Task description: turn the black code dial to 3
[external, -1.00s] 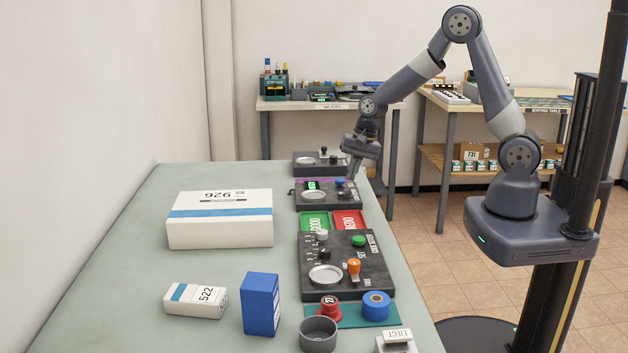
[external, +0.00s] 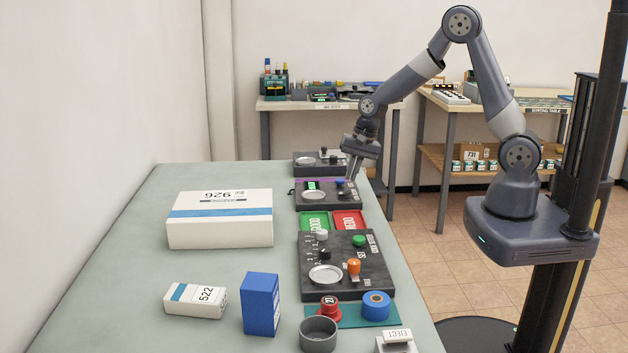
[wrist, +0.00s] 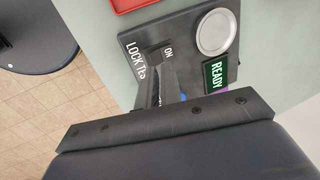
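The black code dial (external: 324,254) sits on the near dark panel in the external view, beside a column of small white marks that I cannot read. Its pointer setting is too small to tell. It is not in the wrist view. My gripper (external: 350,177) points down over the farther "lock test" panel, well beyond the dial. In the wrist view my gripper (wrist: 157,52) covers part of that panel. Its fingers overlap there, and I cannot tell whether they are apart or together. I see nothing held in it.
The near panel (external: 372,286) also carries a white knob (external: 321,235), green button (external: 359,241), orange control (external: 354,267) and round plate (external: 325,275). Green (external: 314,221) and red (external: 349,219) trays separate it from the lock test panel (wrist: 140,75). A large box (external: 220,228) stands left.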

